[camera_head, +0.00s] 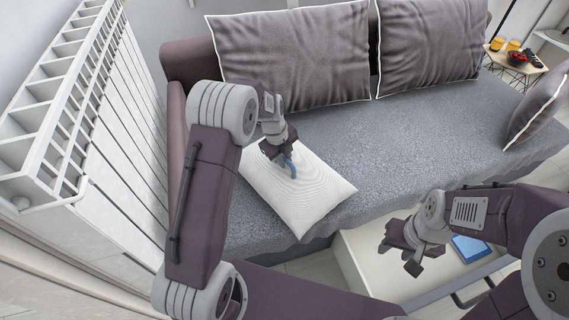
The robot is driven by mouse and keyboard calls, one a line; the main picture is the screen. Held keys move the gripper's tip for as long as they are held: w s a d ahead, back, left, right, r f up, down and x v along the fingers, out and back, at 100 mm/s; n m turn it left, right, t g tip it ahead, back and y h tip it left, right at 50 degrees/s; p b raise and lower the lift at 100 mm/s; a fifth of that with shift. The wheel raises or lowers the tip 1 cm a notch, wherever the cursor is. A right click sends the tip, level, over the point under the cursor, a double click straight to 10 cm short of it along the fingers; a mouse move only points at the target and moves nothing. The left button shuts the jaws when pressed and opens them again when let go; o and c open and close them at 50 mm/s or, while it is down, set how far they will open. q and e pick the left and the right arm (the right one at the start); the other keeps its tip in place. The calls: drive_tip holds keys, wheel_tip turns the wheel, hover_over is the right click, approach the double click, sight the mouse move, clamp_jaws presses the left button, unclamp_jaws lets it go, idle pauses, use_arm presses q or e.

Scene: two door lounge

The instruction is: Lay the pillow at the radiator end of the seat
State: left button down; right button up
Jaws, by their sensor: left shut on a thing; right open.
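A white pillow (302,197) lies on or just over the grey seat (420,138) of the sofa, at its left end near the radiator (105,120). Whether the pillow's underside fully rests on the seat I cannot tell. My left arm hides the seat's left end and part of the pillow's left side. My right gripper (398,260) is open and empty, in front of the seat above a white drawer.
Two grey back cushions (290,60) lean on the sofa back, and another cushion (537,108) stands at the right end. An open white drawer (365,262) holding a blue book (470,248) is below the seat front. A small side table (515,66) stands at the back right.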

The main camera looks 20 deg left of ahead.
use_arm(q)
drive_tip(key=shift+f, duration=0.6)
drive_tip(key=shift+r, duration=0.15)
drive_tip(key=c, duration=1.4)
unclamp_jaws()
drive_tip(key=shift+o, duration=0.2)
use_arm(e)
drive_tip(key=shift+f, duration=0.25)
use_arm(q)
drive_tip(key=p+v, duration=0.4)
drive_tip(key=v, duration=0.8)
drive_tip(key=s+f+n+y, duration=0.1)
drive_tip(key=s+f+n, duration=0.2)
drive_tip(key=s+n, duration=1.8)
drive_tip(key=n, duration=0.3)
drive_tip(key=shift+d+n+g, duration=0.4)
use_arm(e)
wheel_tip(320, 180, up, 4)
drive_tip(key=shift+r, duration=0.1)
use_arm(q)
drive_tip(key=shift+s+r, duration=0.1)
